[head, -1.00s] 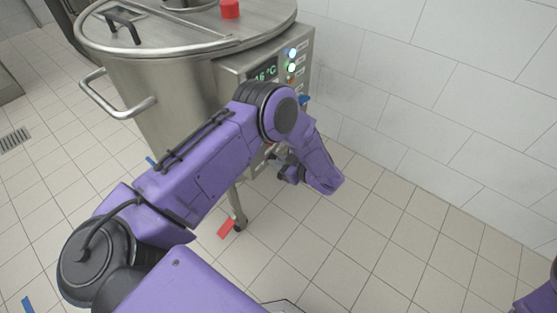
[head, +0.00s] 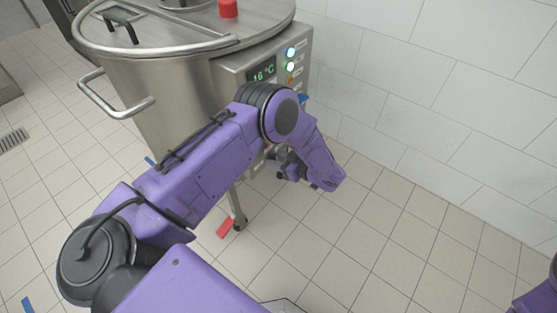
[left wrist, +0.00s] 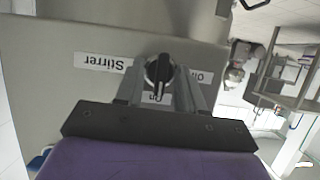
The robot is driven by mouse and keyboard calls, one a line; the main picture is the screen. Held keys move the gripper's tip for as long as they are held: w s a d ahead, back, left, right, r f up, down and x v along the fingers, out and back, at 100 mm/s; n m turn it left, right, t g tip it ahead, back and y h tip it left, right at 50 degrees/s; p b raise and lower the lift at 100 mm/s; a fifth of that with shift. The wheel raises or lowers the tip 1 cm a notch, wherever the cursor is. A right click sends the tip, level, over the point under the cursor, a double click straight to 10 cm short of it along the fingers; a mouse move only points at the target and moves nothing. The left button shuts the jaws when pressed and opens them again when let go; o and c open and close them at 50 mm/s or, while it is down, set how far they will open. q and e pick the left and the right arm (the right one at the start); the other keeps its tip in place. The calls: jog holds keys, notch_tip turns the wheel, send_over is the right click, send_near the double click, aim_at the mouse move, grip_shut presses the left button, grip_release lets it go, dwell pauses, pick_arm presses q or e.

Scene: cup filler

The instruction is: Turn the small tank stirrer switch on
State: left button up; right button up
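The stirrer switch (left wrist: 158,70) is a round black knob on a grey panel in the left wrist view. Its bar runs roughly up-down in the picture, the lower end beside a small "On" label (left wrist: 156,98). A "Stirrer" label (left wrist: 102,62) reads upside down to its left, and another label, apparently "Off" (left wrist: 198,77), is at its right. My left gripper (left wrist: 160,82) has one finger on each side of the knob, apart; contact is unclear. In the head view my left gripper (head: 290,167) is low by the tank's control box, partly hidden by my arm. My right gripper is out of frame.
The steel tank (head: 170,75) stands on legs with a control box (head: 300,45) carrying lit buttons and a "16 °C" display (head: 263,73). A tiled wall (head: 430,100) rises at the right.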

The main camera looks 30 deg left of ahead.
pick_arm(q)
jog(key=v, duration=1)
jog(key=shift+d+r, duration=0.2)
